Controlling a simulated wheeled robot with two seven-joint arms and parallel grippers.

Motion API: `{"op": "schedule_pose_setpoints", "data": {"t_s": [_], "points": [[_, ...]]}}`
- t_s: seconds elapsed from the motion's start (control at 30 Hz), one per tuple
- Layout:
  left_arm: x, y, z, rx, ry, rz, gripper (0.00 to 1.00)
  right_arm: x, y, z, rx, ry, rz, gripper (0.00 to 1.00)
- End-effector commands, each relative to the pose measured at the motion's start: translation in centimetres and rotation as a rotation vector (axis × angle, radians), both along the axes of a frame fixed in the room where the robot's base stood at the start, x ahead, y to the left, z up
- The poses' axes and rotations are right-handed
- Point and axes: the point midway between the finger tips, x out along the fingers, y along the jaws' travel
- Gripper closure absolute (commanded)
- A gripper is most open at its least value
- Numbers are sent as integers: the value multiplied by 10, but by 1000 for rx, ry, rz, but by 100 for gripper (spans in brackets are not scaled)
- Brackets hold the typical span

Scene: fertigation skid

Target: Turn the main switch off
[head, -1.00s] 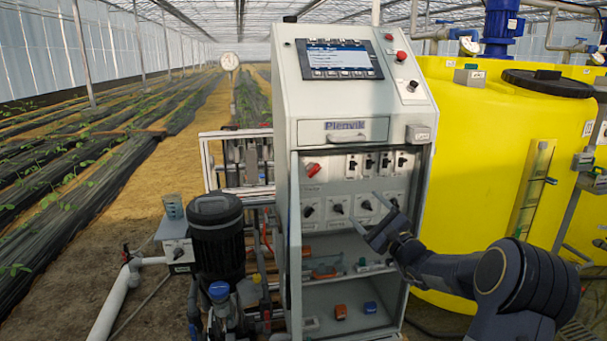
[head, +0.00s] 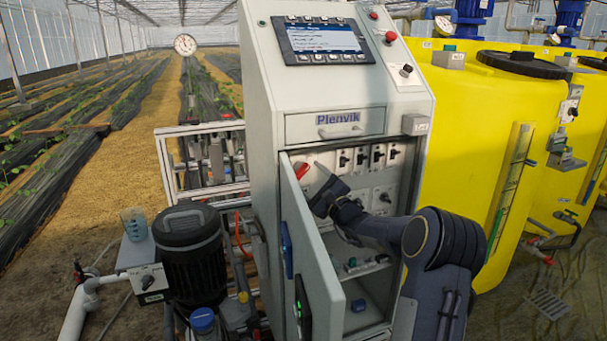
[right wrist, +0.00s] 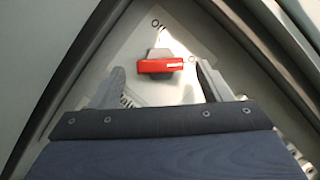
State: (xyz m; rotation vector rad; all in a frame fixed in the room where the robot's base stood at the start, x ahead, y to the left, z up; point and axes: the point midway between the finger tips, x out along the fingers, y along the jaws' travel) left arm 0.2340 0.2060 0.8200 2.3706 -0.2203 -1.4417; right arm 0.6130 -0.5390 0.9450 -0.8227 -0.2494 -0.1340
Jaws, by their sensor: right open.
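The main switch is a red rotary handle (head: 302,171) at the upper left of the switch panel inside the cabinet (head: 345,95). In the right wrist view the red handle (right wrist: 160,66) lies crosswise on a grey base, ahead of and between the fingertips. My right gripper (head: 320,178) reaches into the open cabinet, just right of and below the handle. Its two fingers (right wrist: 160,84) are spread with nothing between them, and I see no contact with the handle. The arm hides part of the lower panel. My left gripper is not in view.
The cabinet door (head: 308,255) stands open toward me, left of my right arm. Several black rotary switches (head: 361,159) sit right of the red handle. A pump (head: 188,250) stands at the left, yellow tanks (head: 470,130) at the right.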

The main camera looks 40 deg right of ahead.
Motion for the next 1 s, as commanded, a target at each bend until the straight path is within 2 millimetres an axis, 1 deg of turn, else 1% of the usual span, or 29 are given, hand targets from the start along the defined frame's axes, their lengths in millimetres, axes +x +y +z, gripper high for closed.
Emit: {"op": "schedule_pose_setpoints", "data": {"t_s": [0.03, 0.1, 0.2, 0.33, 0.5, 0.53, 0.87, 1.0], "points": [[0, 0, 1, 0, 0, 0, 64, 8, 0, 3, -1, -1, 2, 29], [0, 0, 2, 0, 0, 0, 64, 16, 0, 4, 0, 0, 1, 29], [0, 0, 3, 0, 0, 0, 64, 23, 0, 7, 0, 1, 1, 29], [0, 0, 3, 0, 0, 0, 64, 26, 0, 7, 0, 0, 0, 29], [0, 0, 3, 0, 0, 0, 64, 26, -1, 7, 0, 0, 0, 29], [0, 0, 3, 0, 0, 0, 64, 26, 0, 7, 0, 0, 0, 30], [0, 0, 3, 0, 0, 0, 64, 26, -1, 7, 0, 1, 1, 73], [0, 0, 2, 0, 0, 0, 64, 26, -1, 7, -4, 2, 0, 73]]}}
